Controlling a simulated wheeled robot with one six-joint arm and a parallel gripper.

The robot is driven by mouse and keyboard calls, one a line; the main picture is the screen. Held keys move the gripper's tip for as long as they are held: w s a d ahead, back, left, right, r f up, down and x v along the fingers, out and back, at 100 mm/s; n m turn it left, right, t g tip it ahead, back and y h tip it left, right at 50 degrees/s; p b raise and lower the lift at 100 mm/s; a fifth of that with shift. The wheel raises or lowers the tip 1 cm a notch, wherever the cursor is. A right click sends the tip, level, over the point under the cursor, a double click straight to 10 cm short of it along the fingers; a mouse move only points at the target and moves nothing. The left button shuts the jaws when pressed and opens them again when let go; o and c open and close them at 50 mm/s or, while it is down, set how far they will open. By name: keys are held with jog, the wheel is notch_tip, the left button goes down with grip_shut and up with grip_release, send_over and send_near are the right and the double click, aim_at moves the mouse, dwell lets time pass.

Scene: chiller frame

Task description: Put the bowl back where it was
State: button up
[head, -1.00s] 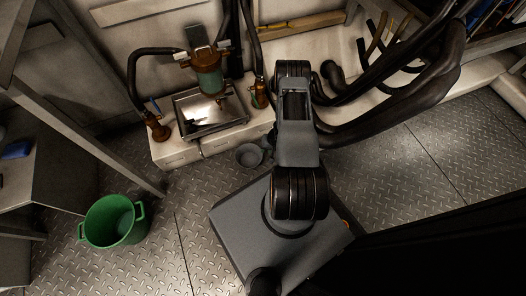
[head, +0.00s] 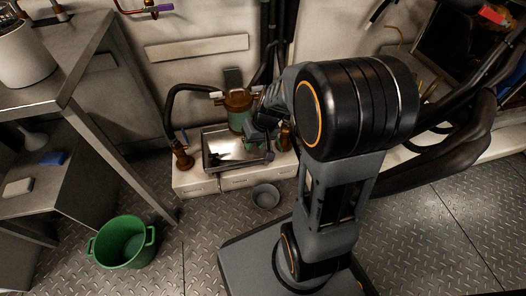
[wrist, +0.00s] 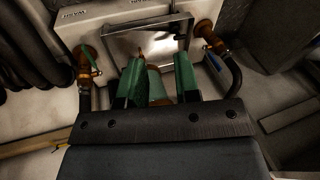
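The small grey bowl (head: 265,195) stands upright on the metal floor, just in front of the pale ledge and beside my base. It looks empty. It is not in the wrist view. My gripper (wrist: 158,68) shows in the wrist view with its two green-tipped fingers spread apart, and I see nothing held between them. In the head view my gripper is mostly hidden behind my arm, close to the brown and green filter housing (head: 239,112), above and behind the bowl. Part of a green cylinder shows between and beyond the fingers in the wrist view.
A shiny metal tray (head: 232,150) sits on the pale ledge (head: 205,184), between brown valves with black hoses. A green bucket (head: 124,243) stands on the floor at left, near a metal table (head: 85,65). Thick black pipes (head: 440,165) run at right. Floor between bucket and bowl is clear.

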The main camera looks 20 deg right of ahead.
jog(key=s+a+r+h, duration=0.1)
jog(key=s+r+h, duration=0.2)
jog(key=s+r, duration=0.5)
jog(key=shift+s+a+n+t, duration=0.3)
jog(key=shift+s+a+t, duration=0.1)
jog(key=shift+s, duration=0.8)
jog(key=shift+r, duration=0.15)
jog(key=w+p+v, duration=0.2)
jog(key=p+v, duration=1)
jog(key=w+r+p+v, duration=0.1)
jog(key=w+p+v, duration=0.2)
jog(key=p+v, duration=0.9)
jog(key=w+r+p+v, duration=0.1)
jog(key=w+p+v, duration=0.2)
jog(key=p+v, duration=1)
jog(key=shift+r+t, duration=0.2)
jog(key=shift+t, duration=0.2)
